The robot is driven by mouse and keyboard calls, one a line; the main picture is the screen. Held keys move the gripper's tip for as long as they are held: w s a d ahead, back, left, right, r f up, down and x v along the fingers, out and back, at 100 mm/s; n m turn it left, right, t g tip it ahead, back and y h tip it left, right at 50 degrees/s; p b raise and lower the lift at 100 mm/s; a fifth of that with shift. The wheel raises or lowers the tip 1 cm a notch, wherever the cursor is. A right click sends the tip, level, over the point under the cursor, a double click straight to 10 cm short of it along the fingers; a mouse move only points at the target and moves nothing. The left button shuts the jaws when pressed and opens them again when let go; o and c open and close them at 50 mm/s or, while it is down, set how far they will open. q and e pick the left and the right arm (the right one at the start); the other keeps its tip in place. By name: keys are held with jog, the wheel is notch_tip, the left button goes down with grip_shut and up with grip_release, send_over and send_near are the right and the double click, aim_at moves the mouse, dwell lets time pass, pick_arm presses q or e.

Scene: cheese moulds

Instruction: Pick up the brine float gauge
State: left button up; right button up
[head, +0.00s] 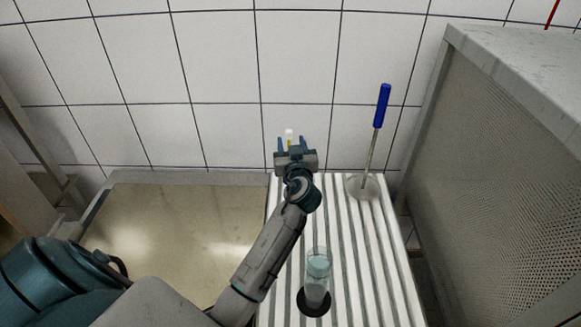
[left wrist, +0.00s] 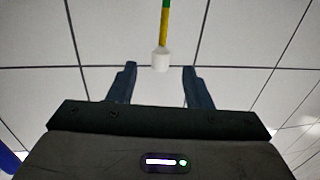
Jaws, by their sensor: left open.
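The brine float gauge (head: 289,133) shows as a thin stick with a white end and a yellow part, seen between my left gripper's fingers in the head view. In the left wrist view, the gauge (left wrist: 164,25) has a green and yellow stem and a blunt white end. That end lies between and slightly beyond the fingertips, with a gap on both sides. My left gripper (head: 291,141) is open, with blue fingers pointing toward the tiled wall; it also shows in the left wrist view (left wrist: 159,69). The gauge's lower part is hidden behind the gripper in the head view.
A ribbed white drainboard (head: 345,235) lies below. A shallow basin (head: 170,220) is left; a perforated metal cabinet (head: 500,170) is right.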

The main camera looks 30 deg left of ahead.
aim_at(289, 137)
pick_arm(q)
jog(key=shift+x, duration=0.8)
jog(key=shift+w+a+r+p, duration=0.1)
jog(key=shift+w+a+p, duration=0.2)
jog(key=shift+p, duration=0.2)
jog(key=p+x, duration=0.2)
jog(key=x, duration=0.1)
jog(key=shift+w+a+f, duration=0.35)
jog(key=shift+w+a, duration=0.1)
jog(key=shift+w, duration=0.1)
jog(key=shift+d, duration=0.1)
jog(key=shift+c, duration=0.7)
grip_shut()
